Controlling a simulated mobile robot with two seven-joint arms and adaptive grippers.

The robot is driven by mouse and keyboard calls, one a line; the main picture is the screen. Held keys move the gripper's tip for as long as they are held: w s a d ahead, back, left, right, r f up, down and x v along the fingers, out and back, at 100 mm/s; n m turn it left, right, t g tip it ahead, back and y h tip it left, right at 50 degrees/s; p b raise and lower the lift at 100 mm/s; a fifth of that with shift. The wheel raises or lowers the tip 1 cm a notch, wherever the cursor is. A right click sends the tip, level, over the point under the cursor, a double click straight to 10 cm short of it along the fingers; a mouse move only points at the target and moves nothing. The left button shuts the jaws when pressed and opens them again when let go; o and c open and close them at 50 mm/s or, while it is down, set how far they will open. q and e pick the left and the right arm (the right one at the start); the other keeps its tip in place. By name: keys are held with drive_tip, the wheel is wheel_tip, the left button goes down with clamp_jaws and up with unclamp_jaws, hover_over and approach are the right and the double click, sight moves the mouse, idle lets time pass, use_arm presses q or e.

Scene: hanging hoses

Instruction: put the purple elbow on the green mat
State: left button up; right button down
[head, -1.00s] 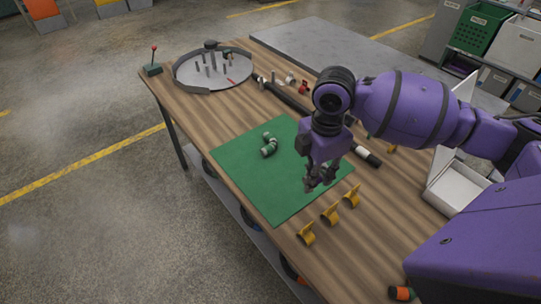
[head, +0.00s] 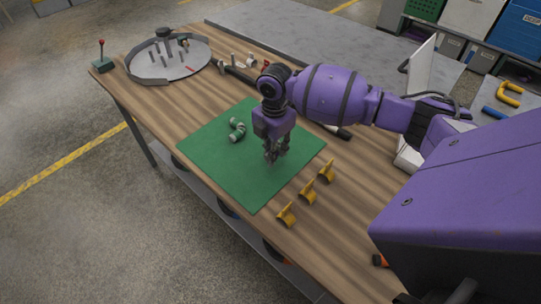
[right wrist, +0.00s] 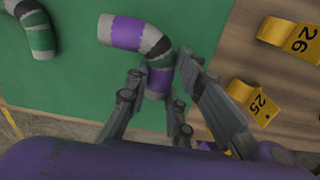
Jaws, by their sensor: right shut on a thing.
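The purple elbow (right wrist: 128,32) is a bent grey hose piece with purple bands, seen in the right wrist view. My right gripper (right wrist: 160,95) is shut on its lower leg. The elbow appears over the green mat (right wrist: 80,85); I cannot tell whether it touches. In the head view my right gripper (head: 272,157) points down over the right part of the mat (head: 215,165), and the elbow is not clearly visible there. A green-banded elbow (head: 237,130) lies on the mat, to the left of my gripper; it also shows in the right wrist view (right wrist: 38,32). My left gripper is out of view.
Yellow numbered clips (head: 306,191) stand along the table's front edge, right of the mat. A round grey tray (head: 150,72) with upright pegs and a red-knobbed lever box (head: 102,62) are at the far left. A dark tube (head: 340,131) lies behind my right arm.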

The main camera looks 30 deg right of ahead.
drive_tip(key=shift+w+f, duration=0.45)
drive_tip(key=shift+f, duration=0.05)
wheel_tip(320, 180, down, 3)
drive_tip(key=shift+r, duration=0.1)
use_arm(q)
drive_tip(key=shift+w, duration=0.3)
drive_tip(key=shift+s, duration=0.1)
use_arm(e)
drive_tip(key=shift+f, duration=0.2)
drive_tip(key=c, duration=1.8)
unclamp_jaws()
drive_tip(key=shift+o, duration=1.3)
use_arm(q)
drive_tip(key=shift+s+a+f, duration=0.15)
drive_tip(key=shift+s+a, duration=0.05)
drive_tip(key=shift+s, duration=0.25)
use_arm(e)
drive_tip(key=shift+r, duration=0.15)
